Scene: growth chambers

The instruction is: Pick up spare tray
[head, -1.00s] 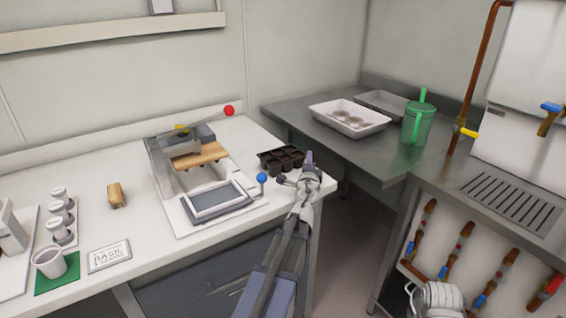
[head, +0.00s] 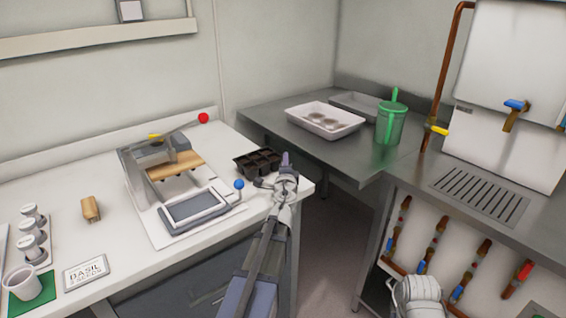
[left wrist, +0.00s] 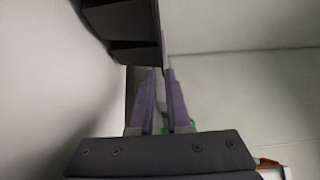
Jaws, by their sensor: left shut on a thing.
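The spare tray, a black tray with several square cells (head: 258,162), is at the right end of the white bench, near its edge. My left gripper (head: 286,162) reaches it from the front right and is shut on its near right rim. In the left wrist view the dark tray (left wrist: 135,22) shows at the top, with its rim between the purple fingertips (left wrist: 160,75). I cannot tell whether the tray's underside touches the bench. My right gripper is not in view.
Across a gap, a metal bench (head: 350,160) holds a white tray with round discs (head: 325,120), a grey tray (head: 355,103) and a green watering can (head: 390,122).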

